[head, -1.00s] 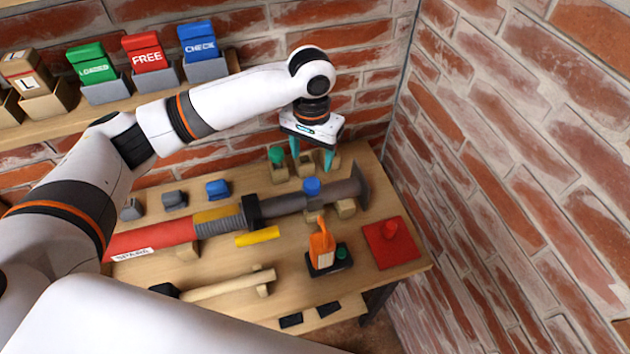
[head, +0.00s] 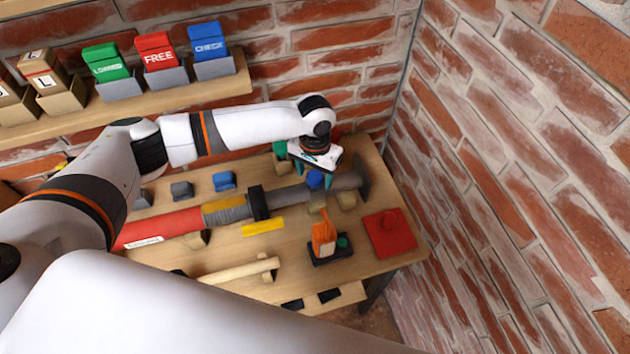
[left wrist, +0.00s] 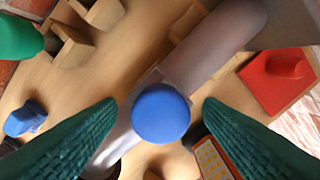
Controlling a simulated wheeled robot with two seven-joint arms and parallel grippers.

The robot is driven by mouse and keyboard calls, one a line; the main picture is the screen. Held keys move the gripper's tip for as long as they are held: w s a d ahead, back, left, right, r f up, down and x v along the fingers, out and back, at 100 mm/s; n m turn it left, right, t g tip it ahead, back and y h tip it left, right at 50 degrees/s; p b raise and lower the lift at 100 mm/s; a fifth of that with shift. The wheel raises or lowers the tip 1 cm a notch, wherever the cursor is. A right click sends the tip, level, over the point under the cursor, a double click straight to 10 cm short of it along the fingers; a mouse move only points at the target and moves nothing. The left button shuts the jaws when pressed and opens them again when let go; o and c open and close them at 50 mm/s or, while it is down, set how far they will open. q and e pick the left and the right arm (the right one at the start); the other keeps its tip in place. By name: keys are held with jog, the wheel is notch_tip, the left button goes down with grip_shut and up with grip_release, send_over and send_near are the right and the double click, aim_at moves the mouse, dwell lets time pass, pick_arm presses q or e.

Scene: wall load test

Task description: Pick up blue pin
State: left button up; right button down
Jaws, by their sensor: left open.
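The blue pin (head: 315,179) stands at the grey tool's body on the wooden table. In the left wrist view its round blue head (left wrist: 160,113) shows from above, between the two green ribbed fingers. My left gripper (left wrist: 158,125) is open, with one finger on each side of the pin head and a gap to both. In the head view my left gripper (head: 313,180) is over the pin, and its wrist partly hides this area. The pin's shaft is hidden below its head. My right gripper is not in view.
A red block on a red plate (head: 389,232) lies at the right of the table. An orange tag (head: 323,238) stands in a black base. A green knob (left wrist: 20,40) and wooden holders (left wrist: 72,38) lie behind. The brick wall is close on the right.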

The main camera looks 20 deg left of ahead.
pick_arm(q)
jog(key=c, duration=1.1)
jog(key=shift+r, duration=0.15)
jog(key=shift+c, duration=0.2)
